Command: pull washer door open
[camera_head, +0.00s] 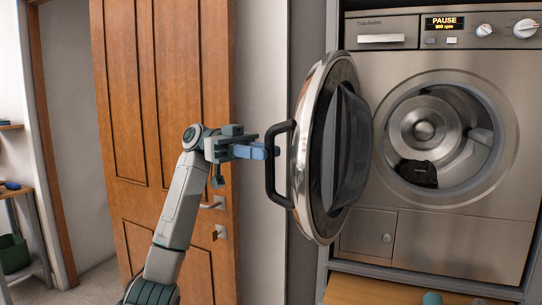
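The washer (455,240) stands at the right, a steel front-loader whose panel reads PAUSE and 900 rpm. Its round door (308,150) is swung wide open to the left, seen nearly edge-on, and the drum opening (430,135) is exposed. A dark item (416,174) lies in the drum. The black door handle (271,182) is on the door's left side. My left gripper (266,152) reaches it from the left, with its blue fingers across the upright bar; it looks shut on the bar, though the far finger is hidden. My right gripper is out of view.
A brown wooden door (170,90) with metal handles stands behind my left arm. A shelf with a green bin (14,253) is at the far left. A wooden surface (365,291) lies below the washer. Floor (85,285) shows at lower left.

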